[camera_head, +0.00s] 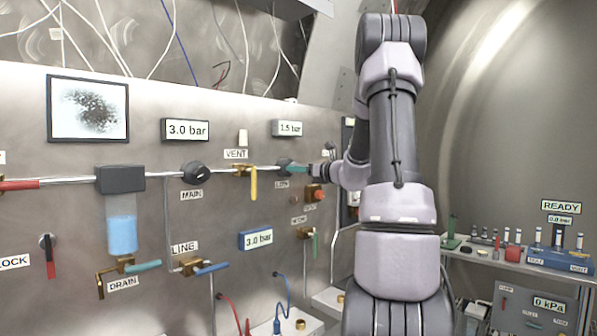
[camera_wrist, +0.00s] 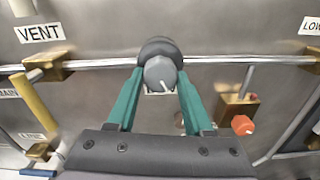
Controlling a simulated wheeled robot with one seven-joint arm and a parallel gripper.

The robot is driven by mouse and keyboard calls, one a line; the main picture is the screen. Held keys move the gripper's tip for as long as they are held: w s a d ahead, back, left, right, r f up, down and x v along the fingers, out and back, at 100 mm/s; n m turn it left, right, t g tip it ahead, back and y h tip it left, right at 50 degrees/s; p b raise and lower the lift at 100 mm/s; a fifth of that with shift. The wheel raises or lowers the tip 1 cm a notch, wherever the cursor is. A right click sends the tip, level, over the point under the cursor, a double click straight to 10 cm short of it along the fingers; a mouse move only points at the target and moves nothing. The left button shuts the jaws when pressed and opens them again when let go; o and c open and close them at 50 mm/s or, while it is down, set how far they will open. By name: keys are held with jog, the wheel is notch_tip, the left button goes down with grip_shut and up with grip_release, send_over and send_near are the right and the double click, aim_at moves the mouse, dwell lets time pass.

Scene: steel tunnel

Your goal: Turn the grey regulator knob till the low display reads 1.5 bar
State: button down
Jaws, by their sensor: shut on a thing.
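The grey regulator knob (camera_wrist: 160,73) sits on the horizontal pipe, its white pointer mark facing me. My gripper (camera_wrist: 160,80) has its two green fingers closed on either side of the knob. In the head view my gripper (camera_head: 291,168) reaches the panel at this regulator from the right, and the fingers hide most of the knob. The low display (camera_head: 289,128), a small grey-framed screen above it, reads 1.5 bar.
The yellow VENT valve handle (camera_head: 254,183) hangs left of the knob. The MAIN regulator (camera_head: 195,173) is further left, under a display (camera_head: 187,130) reading 3.0 bar. An orange-red button (camera_wrist: 243,125) on a brass block is low right of my fingers. A blue-framed display (camera_head: 256,238) reads 3.0 bar.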

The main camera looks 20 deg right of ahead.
jog(key=shift+m, duration=0.4)
jog(key=shift+c, duration=1.4)
grip_release()
jog(key=v, duration=1.1)
